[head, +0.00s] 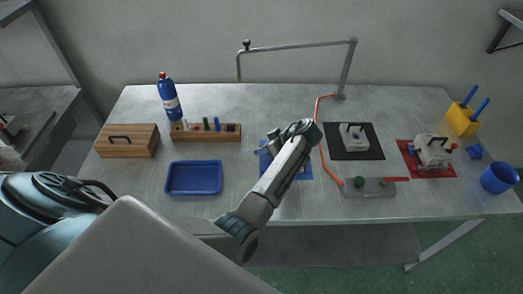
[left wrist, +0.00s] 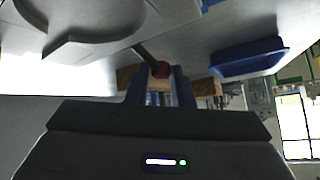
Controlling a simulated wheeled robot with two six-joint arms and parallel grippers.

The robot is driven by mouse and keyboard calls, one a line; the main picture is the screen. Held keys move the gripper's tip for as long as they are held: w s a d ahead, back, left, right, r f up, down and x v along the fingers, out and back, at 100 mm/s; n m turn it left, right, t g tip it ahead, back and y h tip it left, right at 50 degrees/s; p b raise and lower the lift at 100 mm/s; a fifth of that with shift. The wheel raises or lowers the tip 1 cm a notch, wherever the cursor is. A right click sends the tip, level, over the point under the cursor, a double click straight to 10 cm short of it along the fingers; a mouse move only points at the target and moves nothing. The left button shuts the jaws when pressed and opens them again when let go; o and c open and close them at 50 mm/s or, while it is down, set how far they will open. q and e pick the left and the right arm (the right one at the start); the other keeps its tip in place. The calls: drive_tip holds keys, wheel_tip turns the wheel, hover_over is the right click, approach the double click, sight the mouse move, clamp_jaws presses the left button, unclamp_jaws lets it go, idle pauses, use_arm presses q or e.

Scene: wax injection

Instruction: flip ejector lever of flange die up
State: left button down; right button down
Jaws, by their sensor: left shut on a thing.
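My left gripper (head: 262,151) reaches over the blue mat (head: 304,172), and my arm hides most of what is there. In the left wrist view, the fingers (left wrist: 159,88) of this gripper are shut on the ejector lever, a dark bar with a red knob (left wrist: 161,70). The bar (left wrist: 146,55) runs up from the knob to a large pale die body with a rounded recess (left wrist: 95,22), which I take to be the flange die. The lever's exact angle is hard to tell. My right gripper is not in view.
A blue tray (head: 194,191), wooden box (head: 128,152) and peg block (head: 187,138) stand to the left. To the right are dies on a black mat (head: 365,154) and a red mat (head: 408,160), and a grey fixture (head: 369,193) with an orange hose (head: 323,155).

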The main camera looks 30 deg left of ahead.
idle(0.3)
use_arm(q)
drive_tip(key=c, duration=1.3)
unclamp_jaws()
drive_tip(key=shift+d, duration=0.1)
drive_tip(key=shift+o, duration=0.2)
drive_tip(key=b+v, duration=0.4)
drive_tip(key=v, duration=0.6)
drive_tip(key=shift+d+f, duration=0.15)
drive_tip(key=shift+d, duration=0.05)
drive_tip(key=shift+w+d+r, duration=0.1)
drive_tip(key=shift+d+r, duration=0.1)
drive_tip(key=shift+r, duration=0.1)
